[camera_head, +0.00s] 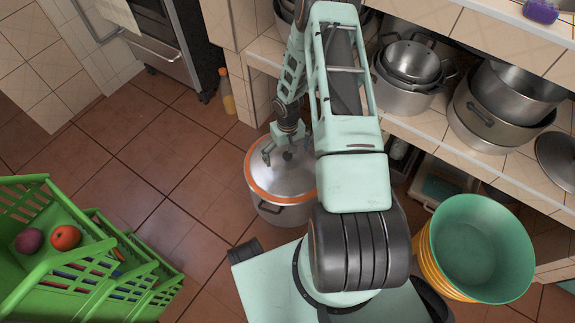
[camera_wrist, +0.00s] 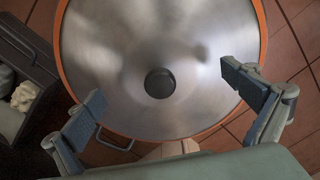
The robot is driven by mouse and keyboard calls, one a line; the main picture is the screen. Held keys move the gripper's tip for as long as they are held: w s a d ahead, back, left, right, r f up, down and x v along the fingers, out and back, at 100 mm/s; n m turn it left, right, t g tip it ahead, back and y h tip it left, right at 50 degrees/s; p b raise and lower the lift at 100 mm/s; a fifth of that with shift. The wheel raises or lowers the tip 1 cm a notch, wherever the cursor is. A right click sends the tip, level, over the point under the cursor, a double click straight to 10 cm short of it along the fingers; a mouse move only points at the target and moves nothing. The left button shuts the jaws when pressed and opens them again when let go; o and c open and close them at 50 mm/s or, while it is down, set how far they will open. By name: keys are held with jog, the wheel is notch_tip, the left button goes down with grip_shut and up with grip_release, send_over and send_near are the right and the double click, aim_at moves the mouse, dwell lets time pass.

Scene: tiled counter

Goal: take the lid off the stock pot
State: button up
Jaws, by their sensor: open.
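The stock pot (camera_head: 268,211) stands on the floor tiles in front of the shelf, with one side handle showing in the head view. Its lid (camera_head: 280,180) is on top, steel with an orange-brown rim; it also fills much of the wrist view (camera_wrist: 110,60). A round dark knob (camera_wrist: 160,83) sits at the lid's centre. My gripper (camera_head: 286,152) is above the lid. In the wrist view its two fingers (camera_wrist: 173,88) are spread wide with nothing between them, on either side of the knob in the picture. The gap in height to the knob is hard to tell.
Shelves with steel pots (camera_head: 405,75) are behind and right. Stacked tubs (camera_head: 470,250), green on top, stand at right. Green crates (camera_head: 95,262) with fruit are at left. A bottle (camera_head: 227,92) stands near an oven (camera_head: 160,48). Floor (camera_head: 150,170) left of the pot is clear.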

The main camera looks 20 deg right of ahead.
jog(key=shift+f, duration=0.1)
jog(key=shift+c, duration=0.4)
jog(key=c, duration=1.8)
jog(key=shift+s+f, duration=0.1)
jog(key=shift+s, duration=0.05)
grip_shut()
